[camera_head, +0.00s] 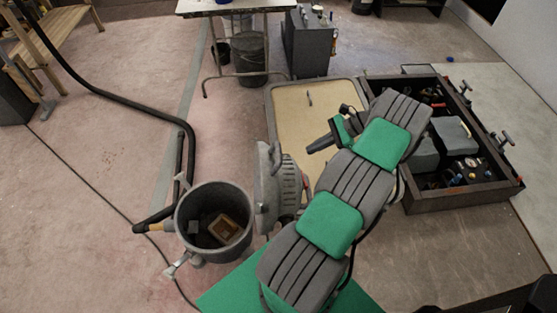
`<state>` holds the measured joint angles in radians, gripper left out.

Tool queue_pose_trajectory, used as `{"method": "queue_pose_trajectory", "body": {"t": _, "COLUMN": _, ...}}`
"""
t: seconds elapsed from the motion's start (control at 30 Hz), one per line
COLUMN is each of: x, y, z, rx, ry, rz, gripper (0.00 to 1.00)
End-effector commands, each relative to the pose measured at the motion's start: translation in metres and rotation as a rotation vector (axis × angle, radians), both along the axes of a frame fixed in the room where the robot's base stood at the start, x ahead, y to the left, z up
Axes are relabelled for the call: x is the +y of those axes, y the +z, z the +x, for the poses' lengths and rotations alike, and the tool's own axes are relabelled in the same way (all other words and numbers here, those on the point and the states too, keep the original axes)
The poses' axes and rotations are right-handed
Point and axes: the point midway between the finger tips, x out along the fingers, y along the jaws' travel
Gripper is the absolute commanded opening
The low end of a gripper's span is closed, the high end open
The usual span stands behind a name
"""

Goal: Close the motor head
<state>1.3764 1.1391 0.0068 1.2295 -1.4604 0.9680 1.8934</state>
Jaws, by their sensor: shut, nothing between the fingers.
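The vacuum drum (183,222) stands open on the floor, left of my arm, with a small wooden box (225,228) and other bits inside. The motor head (268,190) is grey and ribbed. It stands tipped up on its side at the drum's right edge, clear of the opening. Its hinge is not clearly visible, and my arm is close on its right. My gripper (311,149) is dark, shut and empty. It points left, above and to the right of the motor head, and looks apart from it.
A black hose (130,101) runs along the left to the drum. A latch handle (178,265) sticks out at the drum's lower left. A beige-topped panel (300,125) lies behind the motor head. An open crate of tools (455,198) is at right. Open floor lies left.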

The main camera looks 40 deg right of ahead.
Motion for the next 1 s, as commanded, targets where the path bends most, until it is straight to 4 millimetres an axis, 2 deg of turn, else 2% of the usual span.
{"method": "queue_pose_trajectory", "body": {"t": 0.17, "x": 0.003, "y": -0.005, "z": 0.001, "rx": 0.07, "ry": -0.063, "rz": 0.049, "gripper": 0.0}}
{"method": "queue_pose_trajectory", "body": {"t": 0.37, "x": 0.015, "y": -0.024, "z": 0.01, "rx": 0.07, "ry": -0.062, "rz": 0.048, "gripper": 0.0}}
{"method": "queue_pose_trajectory", "body": {"t": 0.47, "x": 0.03, "y": -0.03, "z": 0.019, "rx": 0.07, "ry": -0.061, "rz": 0.051, "gripper": 0.0}}
{"method": "queue_pose_trajectory", "body": {"t": 0.73, "x": 0.068, "y": -0.064, "z": 0.045, "rx": 0.07, "ry": -0.06, "rz": 0.05, "gripper": 0.0}}
{"method": "queue_pose_trajectory", "body": {"t": 1.0, "x": 0.098, "y": -0.057, "z": 0.065, "rx": 0.07, "ry": -0.062, "rz": 0.049, "gripper": 0.0}}
